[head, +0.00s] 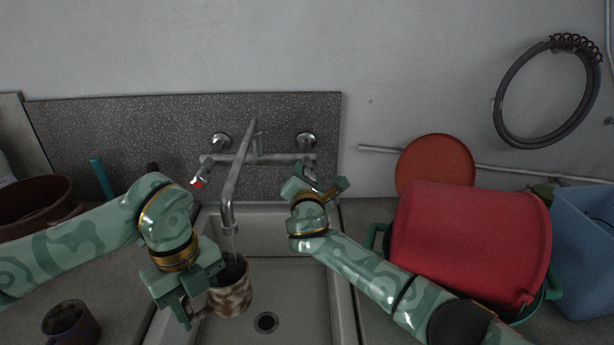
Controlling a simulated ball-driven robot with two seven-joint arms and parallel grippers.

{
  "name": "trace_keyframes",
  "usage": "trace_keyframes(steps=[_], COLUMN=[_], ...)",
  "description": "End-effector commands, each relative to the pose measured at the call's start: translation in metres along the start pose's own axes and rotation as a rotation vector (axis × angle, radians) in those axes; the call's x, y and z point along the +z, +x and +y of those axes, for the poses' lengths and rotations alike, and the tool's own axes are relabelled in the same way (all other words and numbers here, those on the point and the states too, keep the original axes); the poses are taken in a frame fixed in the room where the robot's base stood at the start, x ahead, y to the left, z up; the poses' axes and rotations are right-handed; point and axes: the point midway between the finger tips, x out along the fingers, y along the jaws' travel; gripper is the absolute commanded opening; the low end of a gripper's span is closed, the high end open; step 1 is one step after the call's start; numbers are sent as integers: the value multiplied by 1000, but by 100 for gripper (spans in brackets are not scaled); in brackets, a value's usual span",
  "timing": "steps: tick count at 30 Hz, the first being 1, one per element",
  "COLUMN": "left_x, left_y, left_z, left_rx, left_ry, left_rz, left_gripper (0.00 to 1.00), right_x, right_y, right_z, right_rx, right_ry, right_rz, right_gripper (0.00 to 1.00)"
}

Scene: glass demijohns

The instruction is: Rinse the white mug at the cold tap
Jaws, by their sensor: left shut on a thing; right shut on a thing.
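The white mug (231,293), blotched with brown, is held over the sink under the spout. My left gripper (187,309) is shut on it at its handle side, at its left. Its opening faces up and its inside looks dark. The mixer tap (230,190) is on the back wall, its spout end just above the mug. A thin stream of water seems to fall from the spout into the mug. The left tap handle (198,182) has a red end. My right gripper (318,187) is shut at the right, cold tap handle, which it mostly hides.
The sink (300,285) has a dark drain (266,322) in its floor. A dark cup (70,325) stands on the left counter near a brown pot (35,200). A red tub (470,240), a red-orange disc (436,165) and a blue container (585,245) crowd the right.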

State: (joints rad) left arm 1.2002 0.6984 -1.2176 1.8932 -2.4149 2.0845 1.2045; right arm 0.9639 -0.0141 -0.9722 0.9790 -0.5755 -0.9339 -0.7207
Motion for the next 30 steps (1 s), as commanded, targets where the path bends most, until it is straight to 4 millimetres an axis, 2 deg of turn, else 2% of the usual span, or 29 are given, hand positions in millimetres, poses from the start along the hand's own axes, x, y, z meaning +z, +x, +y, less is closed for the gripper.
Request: trace_keyframes(steps=[6,14,15,17,26,30], left_x=[0,0,0,0,0,0], left_y=[0,0,0,0,0,0], left_z=[0,0,0,0,0,0], left_rx=[-1,-1,-1,-1,-1,-1], left_ry=[0,0,0,0,0,0], left_rz=[0,0,0,0,0,0], left_gripper=[12,12,12,12,12,12], right_x=[0,0,0,0,0,-1], right_y=[0,0,0,0,-1,-10], right_z=[0,0,0,0,0,-1], right_rx=[-1,-1,-1,-1,-1,0], right_ry=[-167,-173,-173,-172,-171,-170], right_rz=[-1,-2,-2,-2,-1,0], right_gripper=[15,15,46,60,60,60])
